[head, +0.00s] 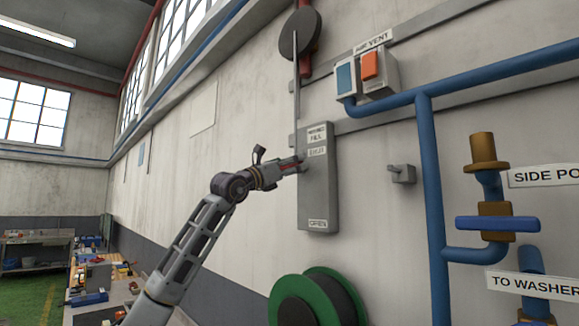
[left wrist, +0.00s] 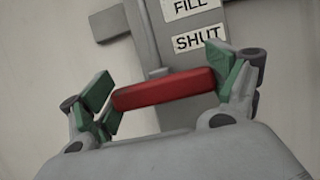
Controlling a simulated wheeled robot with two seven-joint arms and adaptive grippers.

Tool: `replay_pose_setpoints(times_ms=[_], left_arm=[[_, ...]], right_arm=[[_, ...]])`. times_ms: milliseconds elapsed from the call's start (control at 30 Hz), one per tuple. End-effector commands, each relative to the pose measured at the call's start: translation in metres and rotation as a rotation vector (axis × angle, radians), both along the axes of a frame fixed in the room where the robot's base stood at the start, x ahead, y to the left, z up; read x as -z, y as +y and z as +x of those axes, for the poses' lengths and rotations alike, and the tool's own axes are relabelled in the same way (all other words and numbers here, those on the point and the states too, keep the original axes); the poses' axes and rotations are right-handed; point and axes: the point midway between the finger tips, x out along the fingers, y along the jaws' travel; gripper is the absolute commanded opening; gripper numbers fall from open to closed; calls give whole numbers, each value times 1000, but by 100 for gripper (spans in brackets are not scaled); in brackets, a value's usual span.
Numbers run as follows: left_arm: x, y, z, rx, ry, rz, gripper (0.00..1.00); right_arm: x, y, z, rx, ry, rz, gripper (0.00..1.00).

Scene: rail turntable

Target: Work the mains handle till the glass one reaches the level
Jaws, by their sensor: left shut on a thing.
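The mains fill box (head: 319,205) is a tall grey housing on the wall, with a "SHUT" label near its top and an "OPEN" label at its bottom. My left gripper (head: 297,164) is at its upper left, level with a spot just below "SHUT". In the left wrist view, its green-padded fingers (left wrist: 167,92) are shut on the ends of a red handle (left wrist: 160,91), which lies slightly tilted just below the "SHUT" label (left wrist: 198,38). I see no glass or level mark in either view. My right gripper is not in view.
A box labelled "AIR VENT" (head: 372,40) with an orange switch is at the upper right. Blue pipes (head: 432,190) and a blue valve lever (head: 497,223) are on the right. A green hose reel (head: 290,305) is below. A small grey bracket (head: 401,174) sticks out of the wall.

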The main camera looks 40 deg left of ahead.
Motion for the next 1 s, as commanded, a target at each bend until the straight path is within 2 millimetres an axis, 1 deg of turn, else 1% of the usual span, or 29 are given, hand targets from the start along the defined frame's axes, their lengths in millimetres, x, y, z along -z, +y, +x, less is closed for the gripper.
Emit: replay_pose_setpoints(times_ms=[33, 367, 400, 467, 500, 833, 1000], left_arm=[[-5, 1, -1, -2, -5, -1, 46], [-8, 2, -3, -2, -12, -2, 46], [-8, 2, -3, -2, -13, -2, 91], [-8, 2, -3, -2, -13, -2, 99], [-8, 2, -3, -2, -12, -2, 100], [-5, 1, -1, 0, -5, 0, 100], [-3, 1, -3, -1, -4, -1, 100]], right_arm=[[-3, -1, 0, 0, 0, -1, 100], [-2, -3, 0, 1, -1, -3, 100], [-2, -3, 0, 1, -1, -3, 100], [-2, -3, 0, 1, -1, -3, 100], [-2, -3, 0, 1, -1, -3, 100], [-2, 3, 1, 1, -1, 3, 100], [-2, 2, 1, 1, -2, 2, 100]])
